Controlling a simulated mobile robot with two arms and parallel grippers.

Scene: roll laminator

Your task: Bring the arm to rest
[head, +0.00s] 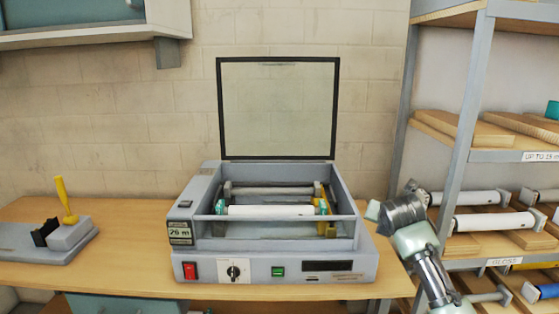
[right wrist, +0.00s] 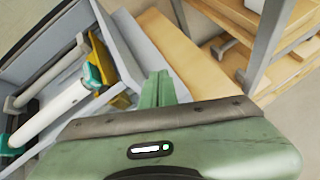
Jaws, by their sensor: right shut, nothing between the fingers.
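My right arm (head: 428,265) comes up from the lower right in the head view, beside the right end of the laminator (head: 285,266). My right gripper (head: 374,210) points left toward the machine and touches nothing that I can see. In the right wrist view its green fingers (right wrist: 158,88) are together and empty. The laminator's clear lid (head: 278,108) stands open. A white film roll (head: 270,211) with teal ends lies inside the machine; it also shows in the right wrist view (right wrist: 50,110). My left gripper is not in view.
The wooden table (head: 130,222) carries a grey device with a yellow lever (head: 66,200) at the left. A shelf rack (head: 468,110) with boards and white rolls (head: 495,222) stands close on the right. The table between the device and the laminator is clear.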

